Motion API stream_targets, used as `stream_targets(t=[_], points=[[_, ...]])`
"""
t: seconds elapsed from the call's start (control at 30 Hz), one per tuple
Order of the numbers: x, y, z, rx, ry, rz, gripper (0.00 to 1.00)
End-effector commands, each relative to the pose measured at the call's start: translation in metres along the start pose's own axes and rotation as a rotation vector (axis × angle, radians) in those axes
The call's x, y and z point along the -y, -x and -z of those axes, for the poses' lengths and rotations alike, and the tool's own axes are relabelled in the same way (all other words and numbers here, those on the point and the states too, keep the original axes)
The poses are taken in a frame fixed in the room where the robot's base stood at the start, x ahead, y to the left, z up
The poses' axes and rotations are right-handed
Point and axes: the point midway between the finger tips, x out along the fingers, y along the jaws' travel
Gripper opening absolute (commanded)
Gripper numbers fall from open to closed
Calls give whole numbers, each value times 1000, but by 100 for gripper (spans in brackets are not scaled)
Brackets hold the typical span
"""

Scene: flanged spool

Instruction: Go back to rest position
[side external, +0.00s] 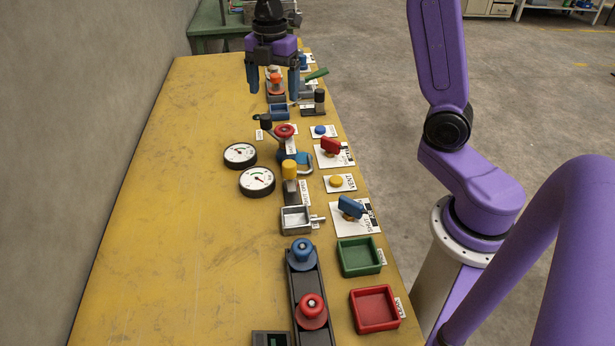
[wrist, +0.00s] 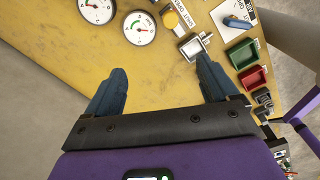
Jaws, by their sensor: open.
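My gripper (side external: 273,82) hangs over the far part of the yellow bench in the side external view, fingers pointing down. In the wrist view my gripper (wrist: 160,90) shows two blue fingers spread wide apart with nothing between them but bare bench. Two spools stand in a dark rail at the near end of the bench: a blue flanged spool (side external: 302,252) and a red flanged spool (side external: 312,309). Both are upright and far from my gripper. The spools cannot be made out in the wrist view.
A green tray (side external: 377,243) and a red tray (side external: 389,287) stand at the bench's right edge. Two gauges (side external: 257,180) lie mid-bench beside knobs, buttons and a red valve (side external: 284,131). Several fixtures stand below and near my gripper. The bench's left side (side external: 170,210) is clear.

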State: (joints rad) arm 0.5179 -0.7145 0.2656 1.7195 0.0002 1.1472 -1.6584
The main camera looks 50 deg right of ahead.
Motion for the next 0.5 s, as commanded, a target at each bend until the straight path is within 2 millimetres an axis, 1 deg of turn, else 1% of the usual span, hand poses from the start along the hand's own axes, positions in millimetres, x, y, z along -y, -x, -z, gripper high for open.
stream_targets(t=[0.03, 0.1, 0.17, 0.2, 0.37, 0.5], points=[[12, 1, 17, 0, -29, -1, 87], [26, 1, 37, -1, -83, -4, 87], [41, 0, 52, -2, -130, -4, 87], [51, 0, 62, -3, -162, -5, 87], [96, -4, 96, -7, -285, -7, 87], [139, -9, 117, -11, -393, -8, 87]])
